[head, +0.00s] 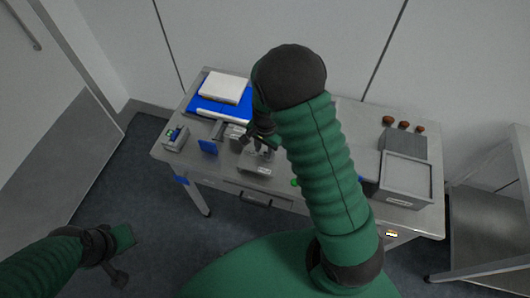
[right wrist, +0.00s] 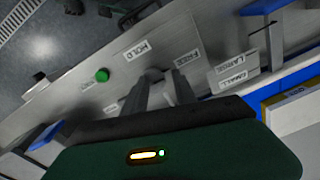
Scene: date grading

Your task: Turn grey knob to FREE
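My right gripper (head: 258,148) is low over the front middle of the steel table, partly hidden by my own arm in the head view. In the right wrist view its two fingers (right wrist: 164,82) point down at the panel, with a gap between them. The grey knob (right wrist: 155,74) shows only in part at the fingertips; I cannot tell whether they touch it or where it points. The HOLD label (right wrist: 137,49) is left of the fingertips, and the FREE label (right wrist: 188,60) is to their right. My left gripper (head: 118,270) hangs low at the left, away from the table.
A green button (right wrist: 103,75) sits on the panel near HOLD. SMALL and LARGE labels (right wrist: 233,72) lie right of FREE. The table (head: 165,152) also bears a white scale-like box (head: 222,88) on blue, a grey bin (head: 404,180) and several brown dates (head: 404,124).

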